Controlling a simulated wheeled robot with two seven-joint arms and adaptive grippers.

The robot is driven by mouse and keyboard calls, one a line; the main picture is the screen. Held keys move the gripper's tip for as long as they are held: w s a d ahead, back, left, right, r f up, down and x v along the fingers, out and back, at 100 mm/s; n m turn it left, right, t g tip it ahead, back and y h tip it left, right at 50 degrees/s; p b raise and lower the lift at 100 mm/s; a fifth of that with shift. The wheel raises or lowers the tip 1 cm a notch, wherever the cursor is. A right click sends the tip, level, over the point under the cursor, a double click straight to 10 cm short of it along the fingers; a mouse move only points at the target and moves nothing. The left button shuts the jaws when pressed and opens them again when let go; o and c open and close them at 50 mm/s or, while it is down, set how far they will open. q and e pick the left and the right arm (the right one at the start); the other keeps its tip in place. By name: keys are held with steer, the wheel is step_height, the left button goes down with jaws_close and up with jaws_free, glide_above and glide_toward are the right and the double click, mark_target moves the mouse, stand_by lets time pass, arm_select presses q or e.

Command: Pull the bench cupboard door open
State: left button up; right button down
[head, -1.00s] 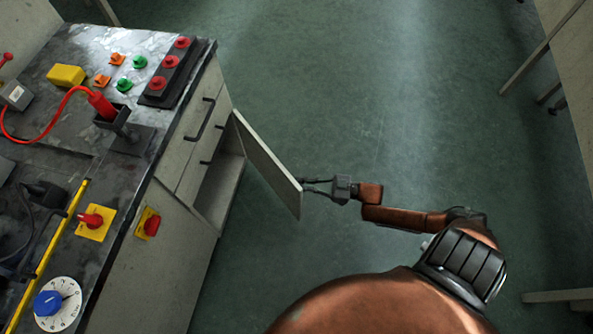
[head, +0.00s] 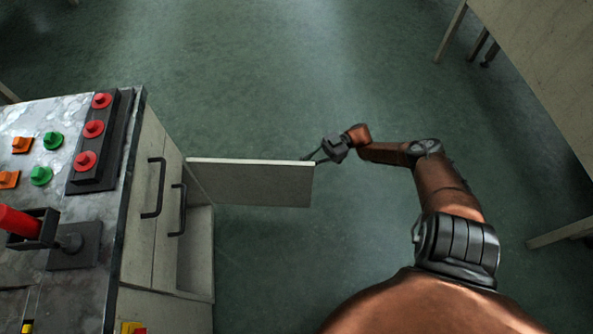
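The bench cupboard door (head: 255,184) stands wide open, swung out to the right at roughly a right angle to the bench front. The open cupboard (head: 197,250) shows as a pale cavity below the drawers. My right gripper (head: 313,158) is at the door's free outer edge, on the far side from the camera. Its fingertips are partly hidden by the door edge, so I cannot tell whether they touch it or how far they are spread. My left gripper is out of view.
The bench top (head: 95,275) carries red, green and orange buttons and a red-handled tool in a black holder (head: 38,228). Two dark handles (head: 153,188) stick out from the bench front. The green floor around the door is clear. A table (head: 545,70) stands at the right.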

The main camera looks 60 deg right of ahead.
steer(key=shift+w+d+f+n+g+y+b, duration=0.1)
steer(key=shift+w+d+n+g+y+b, duration=0.3)
steer(key=shift+w+d, duration=0.55)
steer(key=c, duration=2.3)
jaws_free()
steer(key=shift+w+a, duration=0.15)
steer(key=shift+o, duration=1.1)
steer(key=shift+s+d, duration=0.25)
steer(key=shift+d, duration=0.05)
steer(key=shift+r, duration=0.2)
step_height(320, 180, up, 10)
steer(key=shift+f, duration=0.15)
steer(key=shift+c, duration=0.6)
